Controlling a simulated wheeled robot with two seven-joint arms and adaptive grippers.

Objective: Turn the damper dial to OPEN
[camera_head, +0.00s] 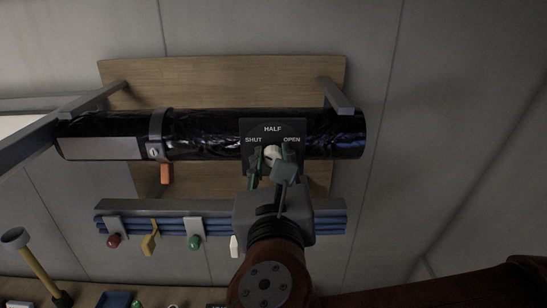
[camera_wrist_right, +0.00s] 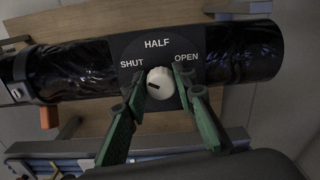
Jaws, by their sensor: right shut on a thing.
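The damper dial (camera_head: 272,152) is a pale round knob on a black plate (camera_head: 259,128) marked SHUT, HALF and OPEN, fixed to the front of a black wrapped duct (camera_head: 210,133). In the right wrist view the dial (camera_wrist_right: 158,88) shows a short dark mark lying nearly level, left of its middle, on the SHUT side. My right gripper (camera_head: 272,158) comes from below with one green finger on each side of the dial. Its fingers (camera_wrist_right: 162,90) are shut on the knob. My left gripper is not in view.
A wooden board (camera_head: 220,70) with brackets backs the duct. An orange tag (camera_head: 166,174) hangs from the duct's clamp. Below runs a rail with blue pipes (camera_head: 160,226) and red, yellow and green tags. A yellow-handled tool (camera_head: 40,268) stands at lower left.

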